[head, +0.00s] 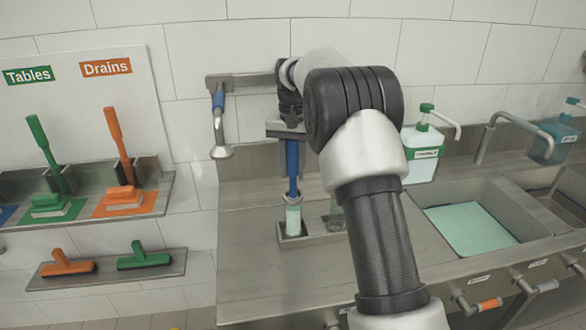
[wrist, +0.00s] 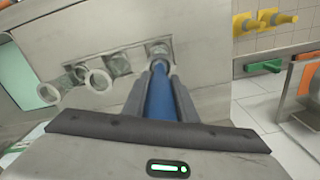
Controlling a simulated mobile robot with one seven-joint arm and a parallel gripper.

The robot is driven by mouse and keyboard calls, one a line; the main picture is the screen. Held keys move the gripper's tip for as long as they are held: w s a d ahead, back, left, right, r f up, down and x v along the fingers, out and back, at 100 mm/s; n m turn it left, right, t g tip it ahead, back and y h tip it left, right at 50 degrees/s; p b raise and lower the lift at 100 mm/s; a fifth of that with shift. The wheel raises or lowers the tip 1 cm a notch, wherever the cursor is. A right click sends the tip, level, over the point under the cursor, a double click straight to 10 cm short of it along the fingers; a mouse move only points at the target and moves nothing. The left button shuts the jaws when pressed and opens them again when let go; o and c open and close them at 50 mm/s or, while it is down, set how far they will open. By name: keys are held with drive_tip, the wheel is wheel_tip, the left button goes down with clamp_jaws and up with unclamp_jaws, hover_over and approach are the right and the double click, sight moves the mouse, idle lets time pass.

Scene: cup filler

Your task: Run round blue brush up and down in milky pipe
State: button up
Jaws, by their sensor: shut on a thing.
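The round blue brush (head: 292,170) is upright in the head view, its blue handle in my gripper (head: 291,160). The handle also shows in the wrist view (wrist: 160,97), between the two dark fingers, which are shut on it. The milky pipe (head: 293,222) is a pale, whitish-green cylinder standing in a square metal socket on the counter. The brush's lower end is at the pipe's mouth; how deep it reaches inside is hard to tell. My gripper is above the pipe, apart from it.
A clear pipe (head: 336,216) stands just right of the milky one. A sink (head: 470,228) and a soap bottle (head: 422,150) are further right. A hose nozzle (head: 220,150) hangs on the left. Shelves with orange and green brushes (head: 125,195) are at far left. The front counter is bare.

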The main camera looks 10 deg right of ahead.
sight(293, 145)
wheel_tip(293, 145, up, 7)
drive_tip(key=p, duration=0.6)
drive_tip(key=shift+r, duration=0.2)
drive_tip(key=shift+f, duration=0.25)
drive_tip(key=shift+f+b, duration=2.3)
drive_tip(key=shift+f, duration=1.85)
drive_tip(key=shift+r, duration=0.15)
